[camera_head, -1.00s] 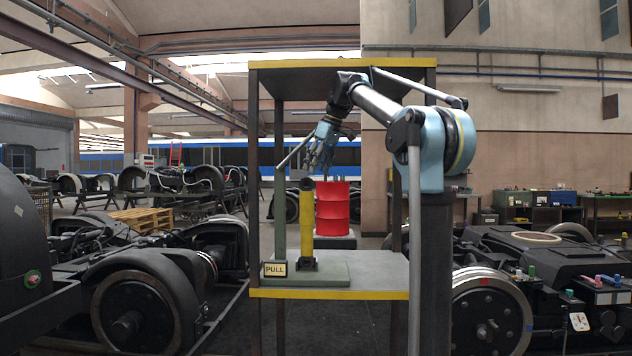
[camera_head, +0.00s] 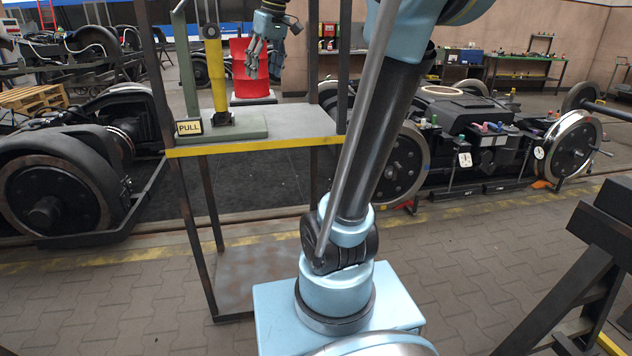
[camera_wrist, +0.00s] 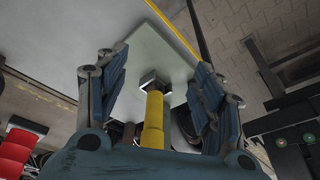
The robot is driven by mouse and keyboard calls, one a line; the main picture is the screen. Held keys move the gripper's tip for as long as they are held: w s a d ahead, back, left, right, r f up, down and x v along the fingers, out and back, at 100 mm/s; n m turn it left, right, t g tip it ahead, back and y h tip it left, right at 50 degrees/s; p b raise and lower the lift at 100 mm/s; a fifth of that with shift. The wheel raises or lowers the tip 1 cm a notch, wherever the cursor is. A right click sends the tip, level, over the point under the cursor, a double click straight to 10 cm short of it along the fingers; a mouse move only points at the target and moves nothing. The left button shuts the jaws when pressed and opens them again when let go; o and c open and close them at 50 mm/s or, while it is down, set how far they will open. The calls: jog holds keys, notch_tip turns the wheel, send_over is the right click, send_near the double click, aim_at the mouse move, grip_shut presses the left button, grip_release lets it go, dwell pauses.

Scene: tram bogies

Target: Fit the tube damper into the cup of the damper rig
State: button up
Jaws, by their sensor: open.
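The yellow tube damper (camera_head: 218,78) stands upright at the damper rig, with a dark eye at its upper end. Its lower end meets the dark cup (camera_head: 221,118) on the rig's grey-green base plate (camera_head: 245,130); I cannot tell how deep it sits. My gripper (camera_head: 263,70) hangs open and empty, right of the damper in the head view. In the wrist view, the damper (camera_wrist: 153,120) shows between the spread blue fingers of my gripper (camera_wrist: 162,66), apart from both. Its far end is at the dark cup (camera_wrist: 155,82); the near end is hidden by my palm.
The rig has a green post (camera_head: 188,65) and a PULL sign (camera_head: 189,127) on a yellow-edged shelf (camera_head: 300,125). Dark frame uprights (camera_head: 313,50) flank it. A red drum (camera_head: 250,85) stands behind. Wheeled bogies (camera_head: 60,180) lie either side; the paved floor in front (camera_head: 130,290) is clear.

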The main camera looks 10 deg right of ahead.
jog(key=s+d+f+m, duration=0.2)
jog(key=s+d+f, duration=0.1)
jog(key=s+f, duration=0.5)
jog(key=s+d+f+m+h, duration=0.1)
jog(key=s+d+f+m, duration=0.1)
jog(key=s+f, duration=0.6)
jog(key=s+d+f+m+h, duration=0.1)
jog(key=s+d+f, duration=0.3)
jog(key=f, duration=1.5)
jog(key=s+m, duration=0.1)
jog(key=s, duration=0.3)
jog(key=shift+d, duration=0.2)
jog(key=shift+f, duration=0.1)
jog(key=shift+w+f, duration=0.2)
jog(key=shift+w, duration=0.2)
